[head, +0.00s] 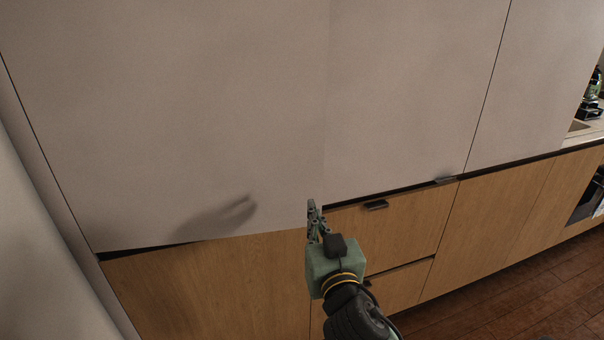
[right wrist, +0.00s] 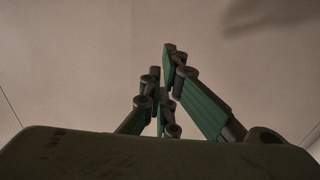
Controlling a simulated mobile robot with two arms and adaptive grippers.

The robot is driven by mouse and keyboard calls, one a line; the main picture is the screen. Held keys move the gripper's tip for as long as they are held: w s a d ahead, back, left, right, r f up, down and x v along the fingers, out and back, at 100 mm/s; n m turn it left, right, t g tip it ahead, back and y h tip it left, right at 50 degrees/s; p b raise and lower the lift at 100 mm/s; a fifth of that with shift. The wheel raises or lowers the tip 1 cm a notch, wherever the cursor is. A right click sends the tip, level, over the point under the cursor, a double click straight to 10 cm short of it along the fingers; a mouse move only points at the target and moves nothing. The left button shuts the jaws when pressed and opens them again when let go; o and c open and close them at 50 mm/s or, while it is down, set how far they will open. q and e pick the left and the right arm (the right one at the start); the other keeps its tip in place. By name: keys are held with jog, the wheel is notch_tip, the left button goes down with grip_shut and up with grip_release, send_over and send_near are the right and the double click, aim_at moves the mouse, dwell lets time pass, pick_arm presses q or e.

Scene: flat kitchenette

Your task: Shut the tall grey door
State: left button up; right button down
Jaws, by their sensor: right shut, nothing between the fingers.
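The tall grey door (head: 170,110) fills the left and middle of the head view. Its lower right corner stands out over the wooden front below, and a dark gap shows under its lower left edge, so it looks slightly ajar. My right gripper (head: 313,208) is shut and empty, with its fingertips near the door's lower right edge. In the right wrist view, the fingers (right wrist: 165,75) point at a grey surface (right wrist: 60,70) with a vertical edge line left of them. Whether they touch it I cannot tell. My left gripper is not in view.
Another grey panel (head: 410,90) stands right of the door, with wooden drawers (head: 400,235) and small dark handles (head: 376,205) below. A pale wall (head: 40,230) is at the left. Dark wooden floor (head: 500,290) is free at the lower right. A counter with items is far right.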

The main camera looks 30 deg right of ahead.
aim_at(299, 179)
jog(key=p+x, duration=0.4)
jog(key=x, duration=0.9)
jog(key=shift+w, duration=0.2)
jog(key=shift+w+d+f, duration=0.1)
jog(key=shift+w+d, duration=0.1)
jog(key=shift+w, duration=0.2)
jog(key=w, duration=0.2)
jog(key=w+d+n+y, duration=0.1)
jog(key=w, duration=0.1)
jog(key=w+d+y+b, duration=0.1)
jog(key=w, duration=0.1)
jog(key=shift+w+d+f+t, duration=0.1)
jog(key=shift+w+d+t, duration=0.05)
jog(key=shift+t, duration=0.15)
jog(key=shift+r+n, duration=0.2)
jog(key=shift+n, duration=0.1)
jog(key=shift+f, duration=0.2)
